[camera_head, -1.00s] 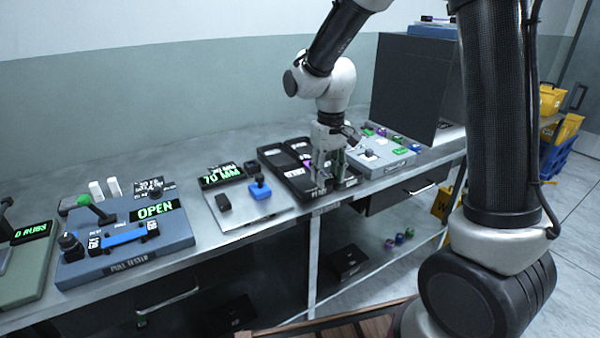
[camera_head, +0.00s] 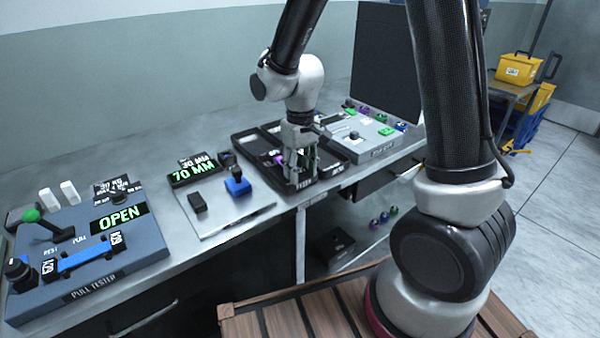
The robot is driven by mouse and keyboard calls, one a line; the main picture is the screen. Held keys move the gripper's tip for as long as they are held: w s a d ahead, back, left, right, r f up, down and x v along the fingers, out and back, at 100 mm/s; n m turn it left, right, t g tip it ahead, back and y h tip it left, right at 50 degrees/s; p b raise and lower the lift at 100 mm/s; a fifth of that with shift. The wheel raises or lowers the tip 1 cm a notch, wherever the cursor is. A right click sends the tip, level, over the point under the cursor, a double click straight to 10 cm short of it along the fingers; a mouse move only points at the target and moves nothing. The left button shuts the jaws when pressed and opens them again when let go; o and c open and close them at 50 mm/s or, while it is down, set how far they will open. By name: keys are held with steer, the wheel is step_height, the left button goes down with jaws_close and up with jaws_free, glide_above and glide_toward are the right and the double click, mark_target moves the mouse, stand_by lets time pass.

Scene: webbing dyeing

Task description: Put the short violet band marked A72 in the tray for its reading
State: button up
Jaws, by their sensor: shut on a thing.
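My gripper (camera_head: 298,178) points down over the front part of a black tray (camera_head: 334,159) with several compartments and small white labels. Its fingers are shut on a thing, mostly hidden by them. A small violet piece (camera_head: 279,159) shows at the left side of the fingers, apparently the violet band; its marking A72 cannot be read. I cannot tell whether it touches the tray floor. A measuring plate (camera_head: 215,222) left of the tray has a display (camera_head: 193,172) reading 70 MM in green, with 30 MM behind it.
A pull tester (camera_head: 100,235) with an OPEN display stands on the bench at left. A grey unit (camera_head: 370,145) with coloured blocks stands right of the tray, before a dark cabinet (camera_head: 383,60). A slatted wooden surface (camera_head: 320,310) lies below.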

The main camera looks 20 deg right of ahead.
steer(key=shift+s+d+f, duration=0.1)
steer(key=shift+s+f, duration=0.35)
steer(key=shift+f, duration=0.25)
jaws_close()
steer(key=o, duration=1.3)
jaws_free()
steer(key=shift+w+f, duration=0.2)
steer(key=shift+w, duration=0.1)
steer(key=shift+r, duration=0.15)
steer(key=shift+w+r, duration=0.1)
steer(key=shift+r, duration=0.05)
step_height(320, 180, up, 11)
steer(key=s+d+r+m+t, duration=0.1)
steer(key=s+d+r, duration=0.2)
steer(key=s+d, duration=0.2)
steer(key=s+d+r+m+t, duration=0.1)
steer(key=s+d+r, duration=0.3)
steer(key=s, duration=0.3)
steer(key=s+d+r+m+t, duration=0.1)
steer(key=s+d+r+t, duration=0.1)
steer(key=s+d, duration=0.3)
steer(key=shift+s+d+r+m, duration=0.2)
steer(key=shift+s+r, duration=0.15)
steer(key=shift+s, duration=0.2)
steer(key=shift+s+d+r+m, duration=0.1)
steer(key=shift+s+d+r, duration=0.1)
steer(key=shift+s+r, duration=0.25)
steer(key=shift+f, duration=0.1)
